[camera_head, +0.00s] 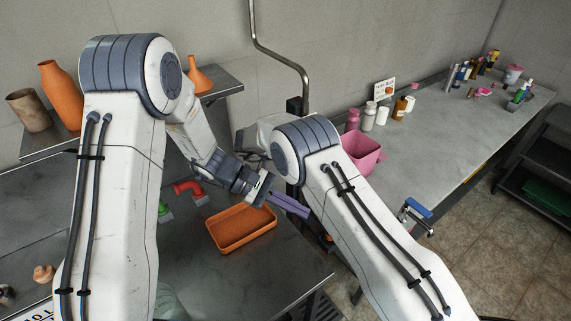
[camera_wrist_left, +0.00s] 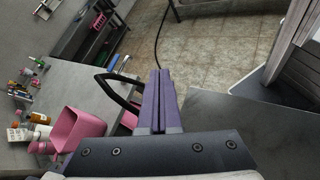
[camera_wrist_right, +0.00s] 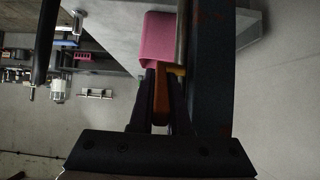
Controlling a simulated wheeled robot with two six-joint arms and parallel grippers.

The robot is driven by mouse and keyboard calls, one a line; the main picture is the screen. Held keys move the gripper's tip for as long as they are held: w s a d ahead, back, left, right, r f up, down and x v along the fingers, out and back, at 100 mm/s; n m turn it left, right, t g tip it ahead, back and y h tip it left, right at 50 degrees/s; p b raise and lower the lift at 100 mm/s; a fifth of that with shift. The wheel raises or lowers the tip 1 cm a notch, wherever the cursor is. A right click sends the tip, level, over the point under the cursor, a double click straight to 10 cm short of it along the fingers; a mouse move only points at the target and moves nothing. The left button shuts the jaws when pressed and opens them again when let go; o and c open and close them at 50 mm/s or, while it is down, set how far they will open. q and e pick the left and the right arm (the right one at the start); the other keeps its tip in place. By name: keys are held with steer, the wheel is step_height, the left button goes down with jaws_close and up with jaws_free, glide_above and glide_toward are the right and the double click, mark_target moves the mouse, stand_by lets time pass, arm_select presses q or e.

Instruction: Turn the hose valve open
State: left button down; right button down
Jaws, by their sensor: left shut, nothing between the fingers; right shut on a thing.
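My right gripper (camera_wrist_right: 160,98) is shut on an orange handle (camera_wrist_right: 161,92), seen between its dark fingers in the right wrist view. The handle looks like the hose valve's lever, and a small yellow part (camera_wrist_right: 177,71) sits by it. How far the handle is turned cannot be told. In the head view the right gripper is hidden behind my arm. My left gripper (camera_head: 289,205) is shut and empty above the dark counter, right of the orange tray.
An orange tray (camera_head: 214,237) and a red pipe piece (camera_head: 188,187) are on the dark counter. A pink container (camera_head: 362,150) and several bottles stand on the grey bench (camera_head: 440,130). A blue-handled metal fitting (camera_head: 418,208) is at the bench's near edge.

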steer(key=shift+a, duration=0.15)
steer(key=shift+r, duration=0.1)
arm_select(q)
steer(key=w+a+f+n+t+h, duration=0.4)
steer(key=w+a+f+n+t, duration=0.85)
steer(key=w+n+t, duration=0.2)
steer(key=w+d+r, duration=0.5)
steer(key=w+d, duration=0.2)
steer(key=d, duration=0.2)
steer(key=shift+w+d+r, duration=0.2)
steer(key=shift+w+r, duration=0.05)
steer(key=shift+r, duration=0.1)
steer(key=shift+r, duration=0.1)
